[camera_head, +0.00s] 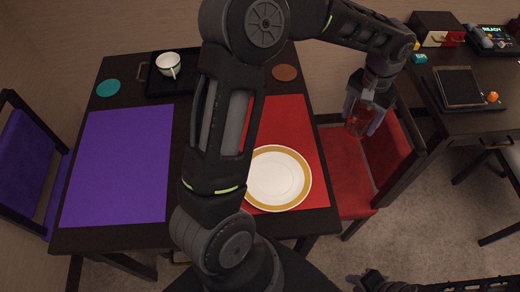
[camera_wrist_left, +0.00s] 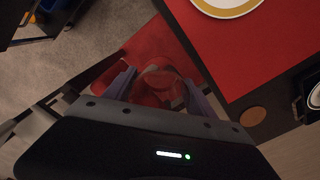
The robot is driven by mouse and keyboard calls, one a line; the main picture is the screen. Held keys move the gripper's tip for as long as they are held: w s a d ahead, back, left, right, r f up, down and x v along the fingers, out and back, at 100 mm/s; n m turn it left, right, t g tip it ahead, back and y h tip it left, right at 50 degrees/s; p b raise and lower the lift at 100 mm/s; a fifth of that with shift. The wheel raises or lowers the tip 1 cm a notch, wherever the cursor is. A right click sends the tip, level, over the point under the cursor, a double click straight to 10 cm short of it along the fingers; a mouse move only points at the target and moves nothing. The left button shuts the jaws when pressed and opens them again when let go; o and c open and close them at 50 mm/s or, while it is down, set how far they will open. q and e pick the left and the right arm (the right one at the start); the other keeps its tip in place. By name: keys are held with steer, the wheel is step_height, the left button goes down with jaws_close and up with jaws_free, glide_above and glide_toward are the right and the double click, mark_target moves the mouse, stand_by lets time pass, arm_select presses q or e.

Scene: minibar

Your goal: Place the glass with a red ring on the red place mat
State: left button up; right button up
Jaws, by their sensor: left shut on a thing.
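My left gripper (camera_head: 362,120) is shut on a clear glass (camera_head: 357,124), held in the air over the red chair, right of the dining table. The glass also shows between the fingers of the left gripper (camera_wrist_left: 160,90) in the left wrist view. It looks reddish against the red chair, so I cannot tell its ring clearly. The red place mat (camera_head: 306,130) lies on the right side of the table and is partly hidden by my left arm. It also shows in the left wrist view (camera_wrist_left: 280,55). My right gripper (camera_head: 373,281) is low at the bottom edge; its fingers are unclear.
A white plate with a gold rim (camera_head: 277,180) covers the mat's near part. A brown coaster (camera_head: 285,73) lies beyond the mat. A purple mat (camera_head: 118,165), teal coaster (camera_head: 108,88) and black tray (camera_head: 157,88) with a cup (camera_head: 168,64) are farther left. A red chair (camera_head: 345,165) stands at right.

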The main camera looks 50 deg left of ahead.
stand_by(0.3)
arm_select(q)
steer(key=shift+w+a+r, duration=0.1)
steer(key=shift+a, duration=0.2)
steer(key=s+a+m+p, duration=0.1)
steer(key=a+m+p, duration=0.2)
steer(key=a+m, duration=0.9)
steer(key=a, duration=1)
steer(key=shift+s+a+f+p, duration=0.25)
steer(key=shift+s+a+p, duration=0.05)
steer(key=shift+a, duration=0.1)
step_height(320, 180, down, 6)
steer(key=b, duration=0.4)
steer(key=shift+f+b, duration=0.25)
steer(key=shift+b, duration=0.05)
steer(key=shift+r, duration=0.1)
